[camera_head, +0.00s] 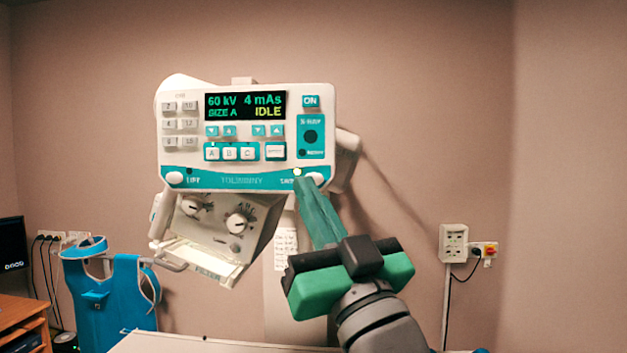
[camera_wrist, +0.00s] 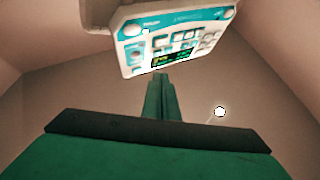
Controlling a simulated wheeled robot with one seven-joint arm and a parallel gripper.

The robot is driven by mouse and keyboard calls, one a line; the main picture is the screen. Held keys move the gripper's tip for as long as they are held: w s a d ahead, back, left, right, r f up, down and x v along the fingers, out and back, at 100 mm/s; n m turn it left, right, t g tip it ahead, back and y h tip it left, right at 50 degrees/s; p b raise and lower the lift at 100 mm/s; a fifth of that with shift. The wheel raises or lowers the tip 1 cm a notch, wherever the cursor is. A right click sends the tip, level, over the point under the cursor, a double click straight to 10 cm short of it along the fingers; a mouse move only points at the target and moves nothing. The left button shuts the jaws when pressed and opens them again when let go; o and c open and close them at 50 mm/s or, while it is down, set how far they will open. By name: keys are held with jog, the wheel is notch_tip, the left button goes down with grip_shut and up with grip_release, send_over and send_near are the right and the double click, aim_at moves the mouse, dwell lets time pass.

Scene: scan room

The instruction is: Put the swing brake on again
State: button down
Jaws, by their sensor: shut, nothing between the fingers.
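The control panel (camera_head: 246,139) of the X-ray head faces me, its display reading 60 kV, 4 mAs, SIZE A and IDLE. On its lower teal strip, the right-hand white knob (camera_head: 315,179) sits by a partly covered label, apparently for swing. A small lamp (camera_head: 297,172) above it is lit pale. The left knob (camera_head: 174,178) is labelled LIFT. My gripper (camera_head: 304,182) is shut and empty, its green fingertips overlapping the strip just left of the right knob; I cannot tell whether they touch. In the wrist view the fingertips (camera_wrist: 160,78) appear below the panel (camera_wrist: 180,40).
Below the panel hangs the collimator (camera_head: 217,229) with two dials and a handle at its left. A blue apron (camera_head: 110,290) hangs at the lower left near a wooden desk (camera_head: 22,330). A wall socket box (camera_head: 453,243) is at the right. A pale surface (camera_head: 170,343) lies below.

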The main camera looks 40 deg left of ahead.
jog(key=shift+w, duration=0.15)
jog(key=w+a, duration=0.4)
jog(key=w, duration=0.3)
jog(key=shift+w+a, duration=0.15)
jog(key=shift+a, duration=0.15)
dwell(2.0)
jog(key=shift+w+a, duration=0.2)
jog(key=shift+w, duration=0.15)
jog(key=shift+w+a, duration=0.2)
jog(key=shift+w, duration=0.1)
dwell(0.8)
jog(key=shift+s, duration=0.1)
jog(key=shift+s+d, duration=0.4)
jog(key=shift+s, duration=0.15)
jog(key=shift+s, duration=0.1)
dwell(0.3)
jog(key=shift+s+d, duration=0.7)
jog(key=shift+s, duration=0.35)
jog(key=shift+s+d, duration=0.65)
jog(key=shift+s, duration=0.35)
